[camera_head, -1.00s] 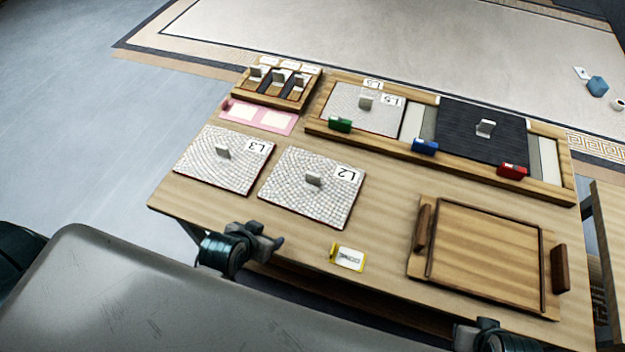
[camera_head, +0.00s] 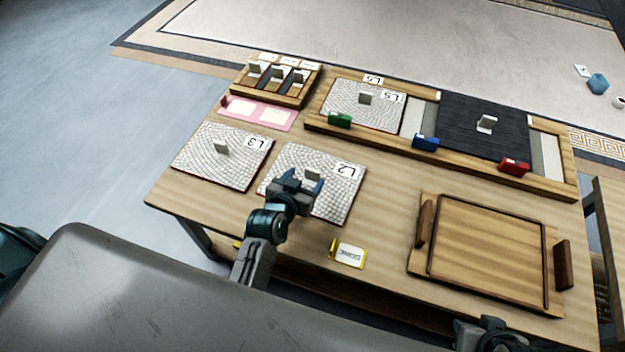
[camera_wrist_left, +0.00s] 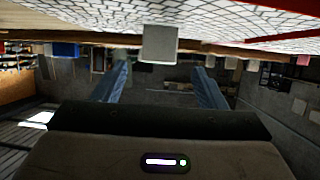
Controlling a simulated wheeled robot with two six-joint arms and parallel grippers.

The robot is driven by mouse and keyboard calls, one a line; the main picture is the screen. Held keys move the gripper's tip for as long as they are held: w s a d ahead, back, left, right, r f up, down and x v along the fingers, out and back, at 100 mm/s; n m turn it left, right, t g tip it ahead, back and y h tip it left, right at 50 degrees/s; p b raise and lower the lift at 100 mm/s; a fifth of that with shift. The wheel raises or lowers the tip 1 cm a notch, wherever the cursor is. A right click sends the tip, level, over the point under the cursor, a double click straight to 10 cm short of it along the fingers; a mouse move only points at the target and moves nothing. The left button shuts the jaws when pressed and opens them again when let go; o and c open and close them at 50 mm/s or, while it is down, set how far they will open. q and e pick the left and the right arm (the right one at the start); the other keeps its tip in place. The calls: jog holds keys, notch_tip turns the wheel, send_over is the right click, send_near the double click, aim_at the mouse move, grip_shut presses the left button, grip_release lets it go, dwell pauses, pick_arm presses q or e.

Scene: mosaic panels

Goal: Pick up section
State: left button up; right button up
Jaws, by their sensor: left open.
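The mosaic section L2 (camera_head: 335,201) lies flat on the table in the head view, with a small upright grey tab (camera_head: 313,175) as its handle. My left gripper (camera_head: 305,186) is open over the near left part of L2, its fingers by the tab. In the left wrist view the tab (camera_wrist_left: 159,44) stands between and beyond the two open fingers (camera_wrist_left: 160,84). Section L3 (camera_head: 222,160) lies to the left. Section L5 (camera_head: 362,108) sits in the wooden frame at the back. Of my right arm only a part shows at the bottom edge; its fingers are out of view.
A wooden tray (camera_head: 438,268) with raised handles is at the right. The frame (camera_head: 395,146) holds a dark panel (camera_head: 482,128) and carries green, blue and red clips. A small wooden box (camera_head: 262,97) and pink card (camera_head: 257,115) are at back left. A yellow card holder (camera_head: 348,253) stands at the front edge.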

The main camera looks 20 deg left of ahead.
aim_at(312, 171)
pick_arm(q)
jog(key=shift+x, duration=2.8)
jog(key=shift+r, duration=0.15)
grip_shut()
